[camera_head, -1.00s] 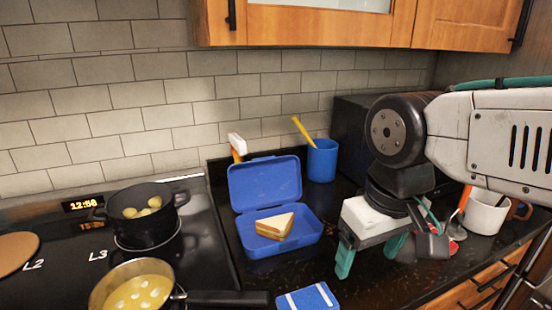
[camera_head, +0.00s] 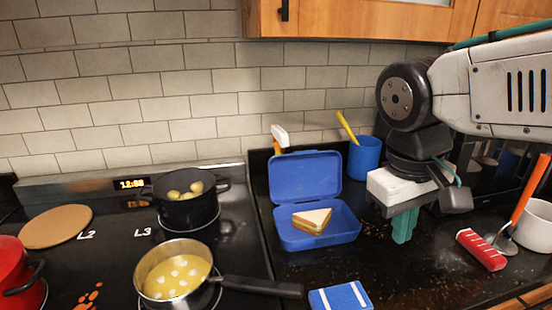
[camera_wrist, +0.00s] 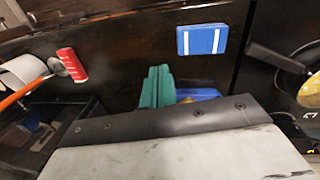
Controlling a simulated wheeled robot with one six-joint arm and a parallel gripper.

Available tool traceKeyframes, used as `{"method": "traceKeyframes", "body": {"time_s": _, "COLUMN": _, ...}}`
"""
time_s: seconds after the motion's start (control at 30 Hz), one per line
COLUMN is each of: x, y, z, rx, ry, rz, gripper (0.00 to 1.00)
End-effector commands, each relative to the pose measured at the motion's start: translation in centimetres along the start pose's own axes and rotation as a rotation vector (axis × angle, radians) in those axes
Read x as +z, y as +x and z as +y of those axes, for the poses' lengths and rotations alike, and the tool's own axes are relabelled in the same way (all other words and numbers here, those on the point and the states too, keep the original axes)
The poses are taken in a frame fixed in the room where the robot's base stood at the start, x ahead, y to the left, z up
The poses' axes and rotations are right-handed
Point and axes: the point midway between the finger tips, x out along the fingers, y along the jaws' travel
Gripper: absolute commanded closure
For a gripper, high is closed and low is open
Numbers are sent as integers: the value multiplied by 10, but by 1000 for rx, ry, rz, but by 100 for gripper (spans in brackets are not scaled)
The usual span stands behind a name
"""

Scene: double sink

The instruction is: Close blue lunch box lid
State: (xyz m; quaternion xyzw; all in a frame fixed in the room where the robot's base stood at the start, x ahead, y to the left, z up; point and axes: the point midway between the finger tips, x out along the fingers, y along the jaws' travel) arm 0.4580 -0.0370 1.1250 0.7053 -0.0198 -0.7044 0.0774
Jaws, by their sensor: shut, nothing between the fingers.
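The blue lunch box (camera_head: 318,233) sits on the black counter, right of the stove. Its lid (camera_head: 306,177) stands open, tilted up at the back side. A sandwich half (camera_head: 312,221) lies inside the box. My gripper (camera_head: 403,228) is to the right of the box, apart from it, with its teal fingers together, pointing down and empty. In the wrist view the fingers (camera_wrist: 157,88) are closed together over the counter, and a small part of the blue lunch box (camera_wrist: 197,94) shows beside them, mostly hidden by my wrist.
A blue and white striped block (camera_head: 340,297) lies in front of the box. A blue cup (camera_head: 364,158) stands behind it. A pan with a handle (camera_head: 172,270) and a black pot (camera_head: 190,196) are on the stove. A red item (camera_head: 481,250) and white mug (camera_head: 535,225) are at right.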

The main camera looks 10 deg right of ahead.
Motion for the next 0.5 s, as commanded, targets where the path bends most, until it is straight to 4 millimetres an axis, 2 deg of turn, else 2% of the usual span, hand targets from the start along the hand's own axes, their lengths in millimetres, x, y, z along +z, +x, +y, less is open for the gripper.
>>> {"method": "traceKeyframes", "body": {"time_s": 0.03, "x": -18, "y": -6, "z": 0, "rx": 44, "ry": -35, "rz": -37, "gripper": 100}}
{"method": "traceKeyframes", "body": {"time_s": 0.27, "x": -99, "y": -32, "z": -5, "rx": 292, "ry": -158, "rz": -159, "gripper": 100}}
{"method": "traceKeyframes", "body": {"time_s": 0.37, "x": -138, "y": -39, "z": -17, "rx": 410, "ry": -205, "rz": -192, "gripper": 100}}
{"method": "traceKeyframes", "body": {"time_s": 0.5, "x": -194, "y": -45, "z": -46, "rx": 583, "ry": -261, "rz": -215, "gripper": 100}}
